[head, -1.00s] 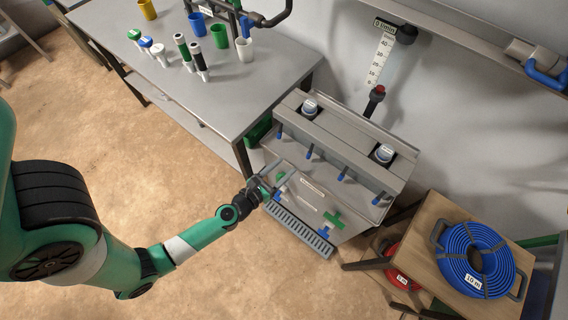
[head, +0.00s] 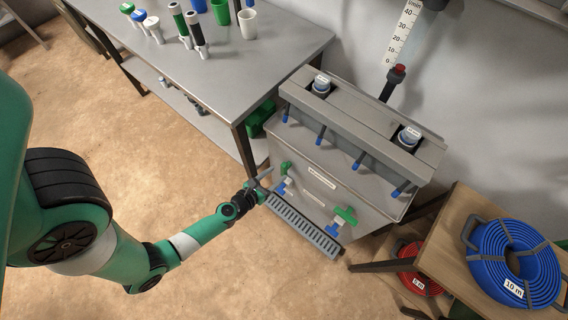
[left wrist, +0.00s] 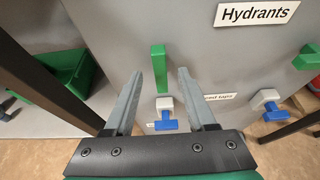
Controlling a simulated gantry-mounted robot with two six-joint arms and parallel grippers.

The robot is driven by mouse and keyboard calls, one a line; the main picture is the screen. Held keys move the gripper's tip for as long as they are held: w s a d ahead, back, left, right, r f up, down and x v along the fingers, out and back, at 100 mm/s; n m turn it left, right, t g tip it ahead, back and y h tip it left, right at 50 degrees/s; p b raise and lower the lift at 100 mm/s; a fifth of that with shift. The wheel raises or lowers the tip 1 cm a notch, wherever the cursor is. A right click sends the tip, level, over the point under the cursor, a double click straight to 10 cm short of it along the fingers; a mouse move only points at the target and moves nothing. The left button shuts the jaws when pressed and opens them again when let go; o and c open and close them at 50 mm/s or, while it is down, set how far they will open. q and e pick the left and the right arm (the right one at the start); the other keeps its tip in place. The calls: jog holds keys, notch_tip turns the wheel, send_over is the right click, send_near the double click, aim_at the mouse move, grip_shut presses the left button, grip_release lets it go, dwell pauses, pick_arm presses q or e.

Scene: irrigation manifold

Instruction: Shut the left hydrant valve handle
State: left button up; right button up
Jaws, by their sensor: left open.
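The left hydrant valve handle is a green bar (left wrist: 158,70); it stands upright in the left wrist view, above a grey valve body with a blue outlet (left wrist: 166,121). In the head view the handle (head: 286,168) shows on the left of the manifold's front panel. My left gripper (head: 266,180) is open and empty, just left of and in front of that valve. In the left wrist view its jaws (left wrist: 170,80) frame the handle from either side, with the handle nearer the left finger. Contact is not visible. My right gripper is out of view.
The second hydrant's green handle (head: 345,215) lies crosswise, to the right. A grey slotted drain tray (head: 305,228) runs below the hydrants. Several blue-tipped taps line the manifold's upper front. A table (head: 210,80) stands left; a stool (head: 450,235) with a blue hose coil (head: 515,263) stands right.

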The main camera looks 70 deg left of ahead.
aim_at(284, 168)
pick_arm(q)
jog(key=b+x, duration=0.1)
jog(key=x, duration=0.4)
jog(key=shift+w+a+f, duration=0.1)
jog(key=shift+w+f, duration=0.05)
jog(key=shift+w, duration=0.05)
grip_shut()
